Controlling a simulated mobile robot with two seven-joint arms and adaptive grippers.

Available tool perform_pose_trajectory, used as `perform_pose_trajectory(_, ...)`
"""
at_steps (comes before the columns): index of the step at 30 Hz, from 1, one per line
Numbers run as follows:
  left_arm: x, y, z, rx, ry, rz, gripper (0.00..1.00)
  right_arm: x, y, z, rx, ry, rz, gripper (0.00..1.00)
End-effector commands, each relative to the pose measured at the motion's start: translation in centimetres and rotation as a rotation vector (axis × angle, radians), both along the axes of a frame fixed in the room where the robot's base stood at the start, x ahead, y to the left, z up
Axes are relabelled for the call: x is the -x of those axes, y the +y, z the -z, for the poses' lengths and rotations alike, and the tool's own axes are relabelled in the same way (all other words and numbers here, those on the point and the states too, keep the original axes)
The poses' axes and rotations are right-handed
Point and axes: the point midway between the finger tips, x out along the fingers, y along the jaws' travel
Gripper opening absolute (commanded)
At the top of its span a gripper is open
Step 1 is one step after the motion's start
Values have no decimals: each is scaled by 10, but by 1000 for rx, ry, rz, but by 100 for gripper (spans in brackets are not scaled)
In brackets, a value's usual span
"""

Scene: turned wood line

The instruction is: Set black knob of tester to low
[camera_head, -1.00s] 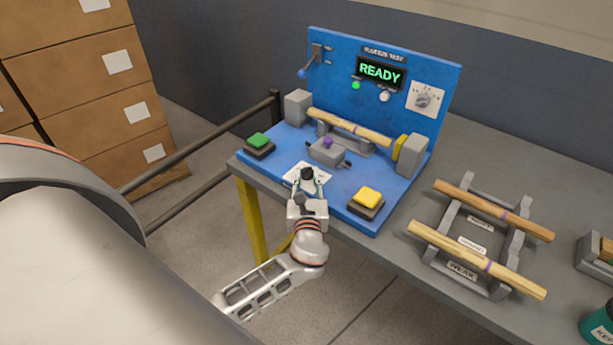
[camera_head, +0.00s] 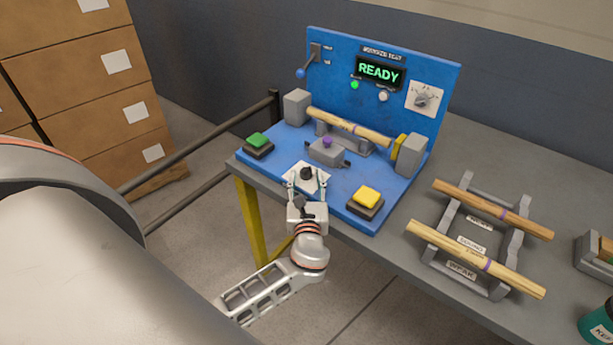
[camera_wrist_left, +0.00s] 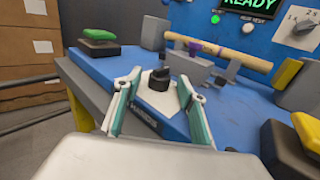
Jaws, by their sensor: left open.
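The blue tester (camera_head: 330,200) stands on the grey table, its screen (camera_head: 380,71) reading READY. The black knob (camera_head: 306,173) sits on a white plate (camera_head: 317,184) at the tester's front edge; in the left wrist view the knob (camera_wrist_left: 159,79) stands ahead, between the fingers. My left gripper (camera_head: 307,186) is open and empty, just in front of the knob. In the left wrist view its fingers (camera_wrist_left: 157,100) are spread to either side, apart from the knob. The knob's setting is too small to read. My right gripper is not in view.
A green button (camera_head: 258,140) is left of the knob and a yellow button (camera_head: 368,195) right of it. A wooden rod (camera_head: 349,127) spans the tester's grey blocks. A rack (camera_head: 437,253) with two rods stands to the right. Cardboard boxes (camera_head: 75,50) are stacked at left.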

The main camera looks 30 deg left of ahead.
Motion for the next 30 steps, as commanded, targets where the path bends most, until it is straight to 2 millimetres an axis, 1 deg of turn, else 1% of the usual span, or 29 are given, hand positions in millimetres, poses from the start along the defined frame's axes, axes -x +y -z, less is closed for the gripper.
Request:
perform_pose_trajectory(9,52,-35,1,3,3,1,41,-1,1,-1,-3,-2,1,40)
perform_pose_trajectory(15,78,-53,1,3,1,1,41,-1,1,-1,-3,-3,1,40)
perform_pose_trajectory(21,90,-61,0,2,0,0,41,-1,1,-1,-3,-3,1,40)
perform_pose_trajectory(30,91,-62,0,2,0,0,41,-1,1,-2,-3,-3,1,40)
